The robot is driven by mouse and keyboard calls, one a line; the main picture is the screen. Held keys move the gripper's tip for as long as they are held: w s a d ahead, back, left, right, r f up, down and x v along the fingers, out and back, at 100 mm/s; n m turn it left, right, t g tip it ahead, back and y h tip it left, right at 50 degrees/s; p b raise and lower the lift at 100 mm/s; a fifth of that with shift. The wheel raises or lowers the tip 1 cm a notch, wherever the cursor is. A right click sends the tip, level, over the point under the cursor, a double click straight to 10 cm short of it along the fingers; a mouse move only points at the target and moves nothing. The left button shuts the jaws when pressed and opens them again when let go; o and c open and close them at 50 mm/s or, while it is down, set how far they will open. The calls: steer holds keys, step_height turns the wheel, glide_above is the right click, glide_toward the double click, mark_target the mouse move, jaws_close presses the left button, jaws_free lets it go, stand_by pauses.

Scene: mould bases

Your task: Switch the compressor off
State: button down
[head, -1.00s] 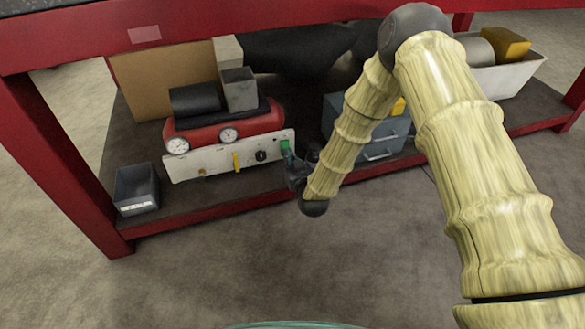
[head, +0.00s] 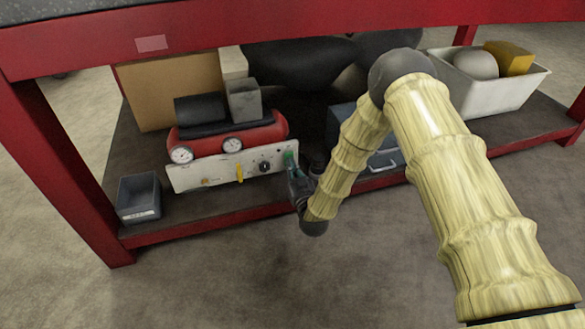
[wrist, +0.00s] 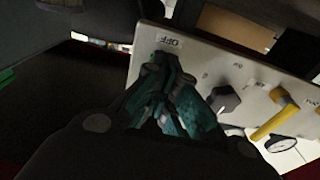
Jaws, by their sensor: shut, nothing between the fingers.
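The compressor (head: 262,136) is a red tank with two round gauges, standing on the lower shelf. Its white front panel (head: 215,173) carries a yellow lever (head: 240,172) and a black knob (head: 264,166). A small green patch (head: 289,158) shows at the panel's right end; I cannot tell whether it is a switch or a fingertip. My gripper (head: 293,169) is at that end, shut and empty. In the wrist view its teal fingers (wrist: 166,78) lie against or just before the panel, below an OFF label (wrist: 170,42). They hide what is behind them; contact cannot be told.
A grey bin (head: 139,199) stands left of the compressor, and a cardboard box (head: 165,88) behind it. Blue-grey drawers (head: 340,122) are partly hidden by my arm. A white crate (head: 480,100) stands at right. The red bench top (head: 220,48) overhangs the shelf.

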steer(key=shift+w+a+r+p, duration=0.1)
steer(key=shift+w+p, duration=0.25)
steer(key=shift+p, duration=0.15)
steer(key=shift+a, duration=0.1)
steer(key=p+v, duration=0.6)
steer(key=v, duration=0.8)
steer(key=shift+s+f, duration=0.3)
steer(key=shift+f, duration=0.1)
steer(key=shift+d, duration=0.25)
